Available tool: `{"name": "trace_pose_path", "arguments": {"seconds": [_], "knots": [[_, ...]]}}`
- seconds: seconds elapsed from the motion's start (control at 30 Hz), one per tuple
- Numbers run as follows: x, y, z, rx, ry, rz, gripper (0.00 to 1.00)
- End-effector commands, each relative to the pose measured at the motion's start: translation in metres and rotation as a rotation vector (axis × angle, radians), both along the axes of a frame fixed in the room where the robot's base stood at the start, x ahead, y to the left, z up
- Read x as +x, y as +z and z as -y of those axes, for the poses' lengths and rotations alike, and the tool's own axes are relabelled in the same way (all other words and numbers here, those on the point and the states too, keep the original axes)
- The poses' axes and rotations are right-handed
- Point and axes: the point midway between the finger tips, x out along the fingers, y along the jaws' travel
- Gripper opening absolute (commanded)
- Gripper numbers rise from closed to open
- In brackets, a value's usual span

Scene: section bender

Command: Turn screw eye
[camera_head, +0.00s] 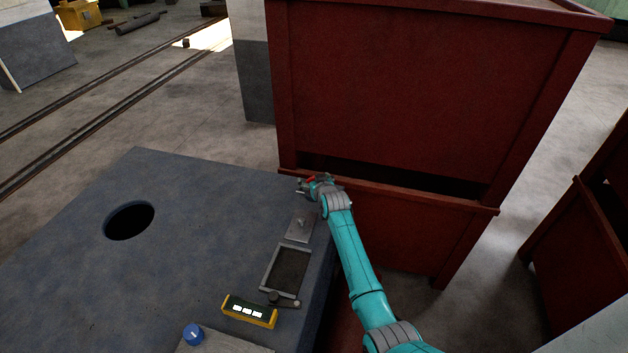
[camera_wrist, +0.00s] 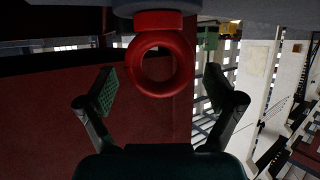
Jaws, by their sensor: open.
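The screw eye (camera_wrist: 133,66) is a red ring on a short red collar, at the upper middle of the wrist view. Its collar meets a grey surface along the top edge of that view. My gripper (camera_wrist: 160,82) is open, with one finger on each side of the ring and a visible gap on both sides. How deep the ring lies between the fingers I cannot tell. In the head view my gripper (camera_head: 309,184) is at the far right corner of the blue-grey machine top (camera_head: 190,185). A small red bit shows beside it there, mostly hidden.
A large red metal cabinet (camera_head: 400,85) stands just behind my gripper. On the machine top are a small metal plate (camera_head: 299,229), a rectangular frame (camera_head: 267,268), a yellow display box (camera_head: 249,311), a blue knob (camera_head: 193,334) and a round hole (camera_head: 129,221).

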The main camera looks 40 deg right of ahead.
Motion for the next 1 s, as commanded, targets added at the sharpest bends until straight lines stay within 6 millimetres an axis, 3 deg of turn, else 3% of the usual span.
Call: {"name": "trace_pose_path", "arguments": {"seconds": [0.07,0.1,0.33,1.0], "knots": [[-0.0001,0.0,0.0,0.0,0.0,0.0,0.92],[-0.0001,0.0,0.0,0.0,0.0,0.0,0.87],[-0.0002,0.0,0.0,0.0,0.0,0.0,0.31],[-0.0006,-0.0004,0.0019,0.003,0.141,-0.001,0.31]]}}
